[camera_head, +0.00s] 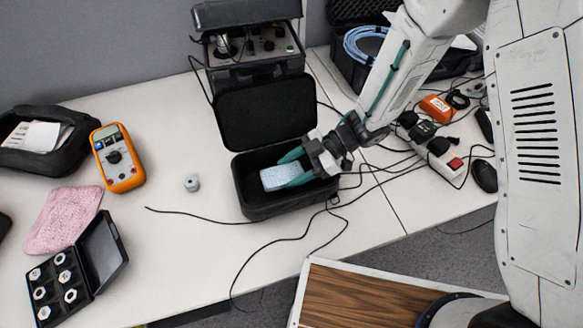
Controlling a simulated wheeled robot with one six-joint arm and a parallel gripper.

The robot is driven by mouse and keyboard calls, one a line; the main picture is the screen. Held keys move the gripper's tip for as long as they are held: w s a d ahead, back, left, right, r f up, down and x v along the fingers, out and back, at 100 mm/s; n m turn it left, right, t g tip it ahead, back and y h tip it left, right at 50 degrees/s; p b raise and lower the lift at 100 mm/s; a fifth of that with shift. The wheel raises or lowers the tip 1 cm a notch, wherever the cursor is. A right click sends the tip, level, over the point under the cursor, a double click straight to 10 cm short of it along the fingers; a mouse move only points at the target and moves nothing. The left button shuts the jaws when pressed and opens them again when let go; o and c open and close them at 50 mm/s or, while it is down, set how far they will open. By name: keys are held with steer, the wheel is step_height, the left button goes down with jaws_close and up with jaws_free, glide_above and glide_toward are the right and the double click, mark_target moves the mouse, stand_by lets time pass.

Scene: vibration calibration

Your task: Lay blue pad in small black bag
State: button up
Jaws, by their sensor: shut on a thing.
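The small black bag (251,205) stands open on the white table, its lid (265,112) raised at the back. The light blue pad (279,177) is at the bag's opening, between the green fingers of my gripper (289,169). My gripper reaches in from the right and is shut on the pad. The pad appears to be within the bag's outline; whether it touches the bottom is hidden.
A pink cloth (63,219), an orange multimeter (117,158) and a black case of hex nuts (62,283) lie to the left. A small grey metal piece (192,183) sits left of the bag. Cables and a power strip (437,155) clutter the right. An instrument box (254,55) stands behind.

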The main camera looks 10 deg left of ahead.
steer(key=shift+s+f, duration=0.1)
steer(key=shift+f, duration=0.5)
steer(key=o, duration=0.9)
steer(key=shift+s+d+f, duration=0.1)
steer(key=shift+r, duration=0.2)
steer(key=v, duration=1.2)
steer(key=shift+w+r, duration=0.2)
steer(key=shift+r, duration=0.25)
